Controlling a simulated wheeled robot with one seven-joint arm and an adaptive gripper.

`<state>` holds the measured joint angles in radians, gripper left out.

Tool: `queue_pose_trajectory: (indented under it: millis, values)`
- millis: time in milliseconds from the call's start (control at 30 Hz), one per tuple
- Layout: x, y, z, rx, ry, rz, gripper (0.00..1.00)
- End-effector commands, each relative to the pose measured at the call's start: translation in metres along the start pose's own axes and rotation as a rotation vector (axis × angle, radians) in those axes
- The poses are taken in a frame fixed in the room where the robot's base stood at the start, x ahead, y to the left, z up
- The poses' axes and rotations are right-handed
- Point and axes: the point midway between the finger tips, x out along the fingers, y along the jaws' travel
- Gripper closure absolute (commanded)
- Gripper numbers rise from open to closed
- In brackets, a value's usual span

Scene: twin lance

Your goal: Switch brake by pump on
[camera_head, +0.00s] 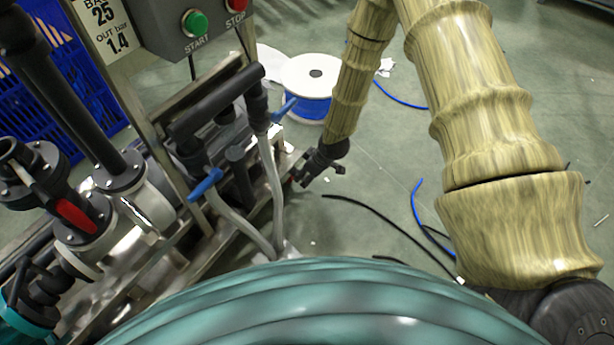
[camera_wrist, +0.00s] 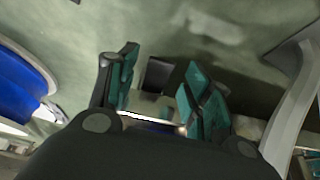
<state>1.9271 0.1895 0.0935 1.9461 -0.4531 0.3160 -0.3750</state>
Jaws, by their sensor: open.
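A grey control box (camera_head: 178,42) at the top left of the head view has a green START button (camera_head: 194,22) and a red STOP button (camera_head: 236,5). Pump piping with a red-handled valve (camera_head: 72,214) stands at the left. Two blue valve levers sit on the pipes, one nearer (camera_head: 206,184) and one farther (camera_head: 284,110). I cannot tell which part is the brake switch. My gripper (camera_head: 316,178) is low, to the right of the pipe frame and below the box. In the wrist view, its teal-padded fingers (camera_wrist: 163,98) are apart, with nothing clearly held between them.
A blue and white cable spool (camera_head: 308,85) stands behind my gripper. Loose blue hose (camera_head: 415,205) and black cable (camera_head: 375,212) lie on the green floor. A blue crate (camera_head: 45,90) is at the far left. Metal pipes (camera_head: 272,185) stand close beside my gripper.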

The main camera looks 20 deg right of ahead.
Motion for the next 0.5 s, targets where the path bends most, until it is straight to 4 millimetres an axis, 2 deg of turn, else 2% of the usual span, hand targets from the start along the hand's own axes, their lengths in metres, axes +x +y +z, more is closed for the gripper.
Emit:
queue_pose_trajectory:
  millis: [400, 500]
  values:
    - [0.0042, 0.0003, 0.0, 0.001, 0.009, -0.003, 0.5]
    - [0.004, 0.0004, 0.0001, 0.001, 0.01, -0.003, 0.66]
